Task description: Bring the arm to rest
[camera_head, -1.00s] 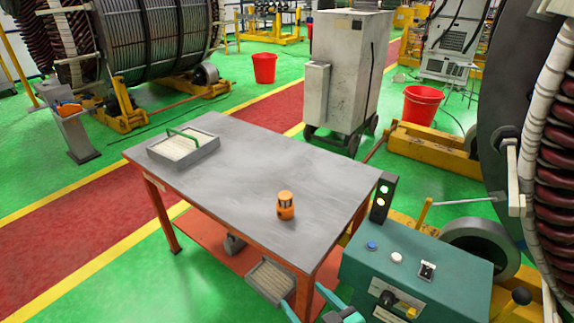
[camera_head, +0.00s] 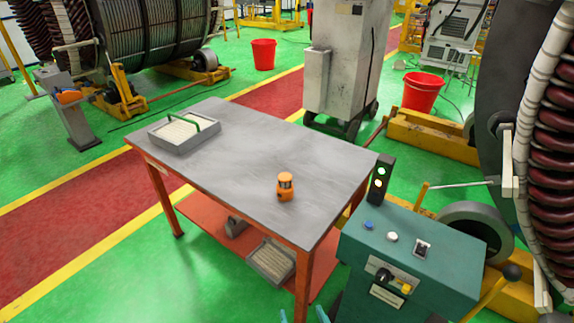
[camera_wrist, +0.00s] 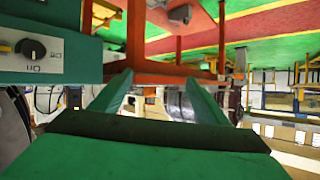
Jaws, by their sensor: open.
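My gripper (camera_wrist: 161,98) shows in the wrist view with its two green fingers apart and nothing between them. In the head view only the fingertips of my gripper (camera_head: 302,316) show, at the bottom edge, in front of the table and left of the teal control box (camera_head: 450,258). The rest of my arm is out of that view. In the wrist view the box's face with a black knob (camera_wrist: 30,49) is at the upper left.
The grey-topped table (camera_head: 240,165) carries a tray with a green handle (camera_head: 172,146) and an orange device (camera_head: 285,187). Another tray (camera_head: 270,262) is on its red lower shelf. A signal light (camera_head: 380,180) stands at the box's corner. Green floor (camera_head: 120,275) is open at the left.

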